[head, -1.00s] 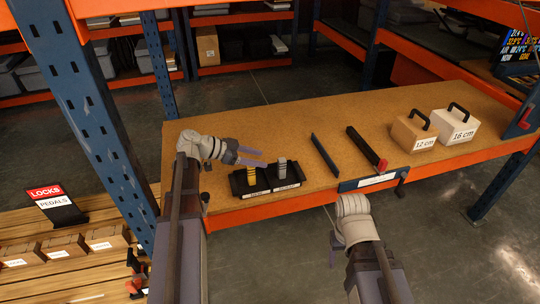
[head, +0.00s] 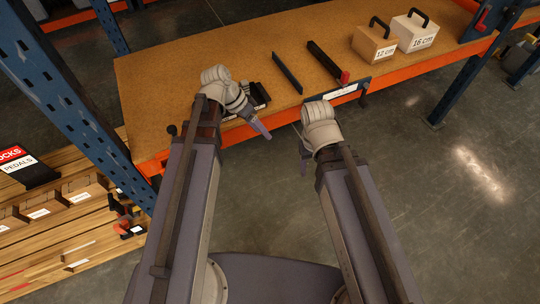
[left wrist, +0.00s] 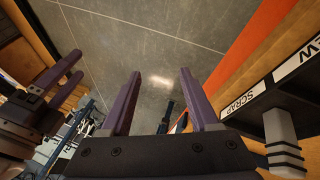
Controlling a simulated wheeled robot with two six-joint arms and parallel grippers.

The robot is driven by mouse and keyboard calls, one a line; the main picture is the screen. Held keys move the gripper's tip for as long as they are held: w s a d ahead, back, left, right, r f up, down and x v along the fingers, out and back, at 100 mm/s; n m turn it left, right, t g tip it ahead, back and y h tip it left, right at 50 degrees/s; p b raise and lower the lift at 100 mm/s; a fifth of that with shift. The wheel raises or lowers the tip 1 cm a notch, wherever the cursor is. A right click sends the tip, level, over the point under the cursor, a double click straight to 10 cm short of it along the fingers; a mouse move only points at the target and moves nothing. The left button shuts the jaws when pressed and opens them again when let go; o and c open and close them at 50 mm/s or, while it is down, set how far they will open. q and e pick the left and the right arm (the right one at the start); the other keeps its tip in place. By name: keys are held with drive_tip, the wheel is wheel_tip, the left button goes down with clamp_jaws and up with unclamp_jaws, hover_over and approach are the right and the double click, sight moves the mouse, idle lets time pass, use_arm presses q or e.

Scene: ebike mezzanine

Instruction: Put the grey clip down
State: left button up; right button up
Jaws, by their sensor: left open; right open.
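The grey clip (left wrist: 283,140) stands in the black tray (left wrist: 257,121), on the side labelled SCRAP, in the left wrist view. In the head view my left arm hides most of the tray (head: 263,93) and I cannot make out the clip there. My left gripper (head: 263,131) is open and empty, pointing down and right past the table's front edge. In the left wrist view its two purple fingers (left wrist: 161,88) stand apart over the floor, beside the tray and clear of the clip. My right gripper (head: 301,148) is open in front of the table edge.
The brown tabletop (head: 190,75) has an orange front beam (head: 390,72). A dark bar (head: 287,73), a clamp (head: 328,62) and two handled boxes, 12 cm (head: 374,44) and 16 cm (head: 414,33), stand right of the tray. A blue post (head: 65,95) rises at left.

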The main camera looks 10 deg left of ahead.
use_arm(q)
drive_tip(key=s+d+f+n+y, duration=0.1)
drive_tip(key=s+d+n+y, duration=0.1)
drive_tip(key=s, duration=0.3)
drive_tip(key=s+d+f+n+y, duration=0.1)
drive_tip(key=s+d+n+y, duration=0.1)
drive_tip(key=s+y, duration=0.3)
drive_tip(key=shift+d+f+g, duration=0.2)
drive_tip(key=shift+d+g, duration=0.1)
drive_tip(key=shift+d, duration=0.5)
